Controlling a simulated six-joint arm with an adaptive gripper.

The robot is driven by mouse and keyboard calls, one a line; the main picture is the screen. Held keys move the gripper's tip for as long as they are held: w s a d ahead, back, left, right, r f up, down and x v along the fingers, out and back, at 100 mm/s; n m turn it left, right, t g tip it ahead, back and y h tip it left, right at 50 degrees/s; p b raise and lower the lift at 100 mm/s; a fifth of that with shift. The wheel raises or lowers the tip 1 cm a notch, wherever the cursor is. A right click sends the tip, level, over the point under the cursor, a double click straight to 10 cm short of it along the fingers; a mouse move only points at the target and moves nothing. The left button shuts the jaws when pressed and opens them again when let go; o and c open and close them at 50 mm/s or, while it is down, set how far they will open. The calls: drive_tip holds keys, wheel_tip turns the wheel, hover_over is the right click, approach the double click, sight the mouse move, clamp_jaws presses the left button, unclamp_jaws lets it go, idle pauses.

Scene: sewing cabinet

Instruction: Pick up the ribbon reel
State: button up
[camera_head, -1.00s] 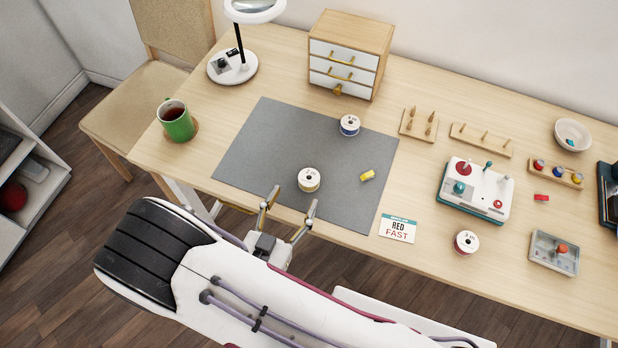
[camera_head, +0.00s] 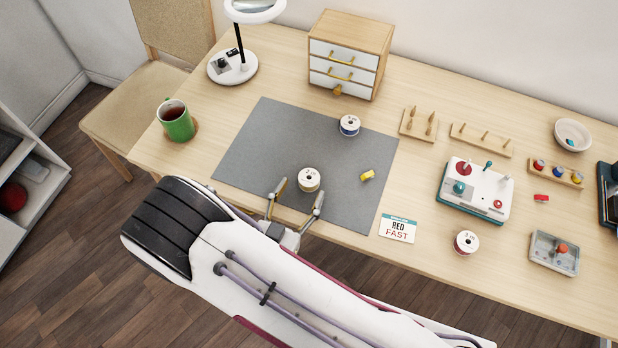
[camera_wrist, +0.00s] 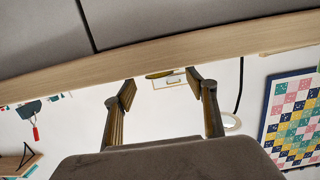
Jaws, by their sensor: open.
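Three reels are in the head view. A white reel with a yellowish centre (camera_head: 309,180) stands on the grey mat (camera_head: 260,150). A blue-edged reel (camera_head: 349,125) stands farther back on the mat, and a red-edged reel (camera_head: 466,242) stands on the bare table at the right. My gripper (camera_head: 300,191) is open and empty at the mat's front edge, its fingertips just short of the yellowish-centred reel in the picture. Its height above the mat is hard to tell. In the wrist view the two fingers (camera_wrist: 163,88) are apart, and no reel is clear there.
A small yellow piece (camera_head: 367,175) lies right of the nearest reel. A "RED FAST" card (camera_head: 397,229) lies by the mat's front right. A green mug (camera_head: 177,122), lamp (camera_head: 232,68) and drawer cabinet (camera_head: 350,55) stand left and behind; a control box (camera_head: 474,190) stands right.

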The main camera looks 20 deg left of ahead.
sight(305, 188)
drive_tip(key=shift+w+d+f, duration=0.15)
drive_tip(key=shift+w+f, duration=0.2)
drive_tip(key=shift+w, duration=0.15)
drive_tip(key=shift+w+f, duration=0.15)
drive_tip(key=shift+w, duration=0.9)
drive_tip(key=c, duration=1.1)
